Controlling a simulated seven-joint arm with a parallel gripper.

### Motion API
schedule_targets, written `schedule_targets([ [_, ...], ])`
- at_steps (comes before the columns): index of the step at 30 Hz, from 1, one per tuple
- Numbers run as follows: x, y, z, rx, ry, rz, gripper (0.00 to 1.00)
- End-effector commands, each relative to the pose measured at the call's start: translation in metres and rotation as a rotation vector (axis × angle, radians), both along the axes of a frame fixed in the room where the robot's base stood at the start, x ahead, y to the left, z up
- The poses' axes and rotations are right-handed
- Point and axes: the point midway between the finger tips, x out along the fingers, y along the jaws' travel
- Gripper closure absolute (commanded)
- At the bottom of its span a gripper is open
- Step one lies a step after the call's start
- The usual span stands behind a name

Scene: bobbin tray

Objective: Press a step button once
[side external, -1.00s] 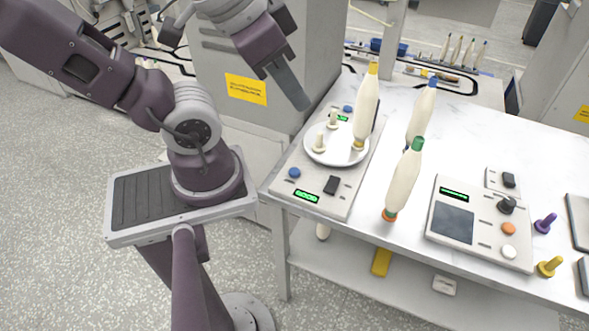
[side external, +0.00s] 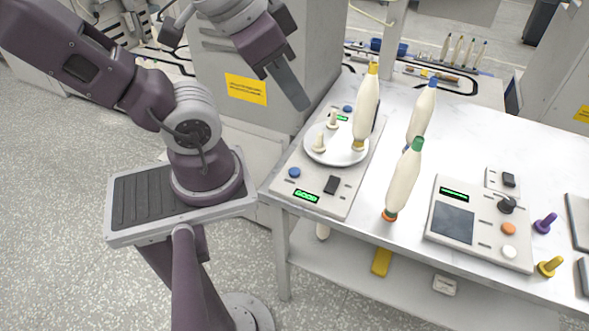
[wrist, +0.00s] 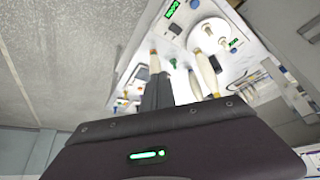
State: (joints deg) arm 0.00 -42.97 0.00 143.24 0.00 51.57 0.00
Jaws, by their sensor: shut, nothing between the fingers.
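A grey device (side external: 325,203) with a white round plate (side external: 336,157) stands at the left end of the table. A blue button (side external: 294,173) is on its near part, and a second blue button (side external: 348,108) is at its far end. The near green display (side external: 307,196) is lit; I cannot read it surely. A yellow-tipped bobbin (side external: 366,105) stands upright on the plate beside two bare pegs. My gripper (side external: 303,106) is shut and empty, raised above the device's left edge, apart from both buttons. Its dark fingers (wrist: 158,92) also show in the wrist view, with the device (wrist: 214,62) beyond.
A blue-tipped bobbin (side external: 422,112) and a green-tipped bobbin (side external: 404,180) stand right of the device. A second panel (side external: 480,222) with a dark screen, orange and white buttons and a black knob lies further right. A grey cabinet (side external: 290,75) stands behind.

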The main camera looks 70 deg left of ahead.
Motion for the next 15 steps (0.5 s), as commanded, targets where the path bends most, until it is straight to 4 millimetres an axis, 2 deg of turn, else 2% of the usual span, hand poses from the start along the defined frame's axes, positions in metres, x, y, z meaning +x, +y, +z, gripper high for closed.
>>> schedule_targets([
  [11,0.001,0.0,0.0,-0.004,0.006,0.008,1.0],
  [15,0.013,0.008,-0.01,-0.09,0.126,0.166,1.0],
])
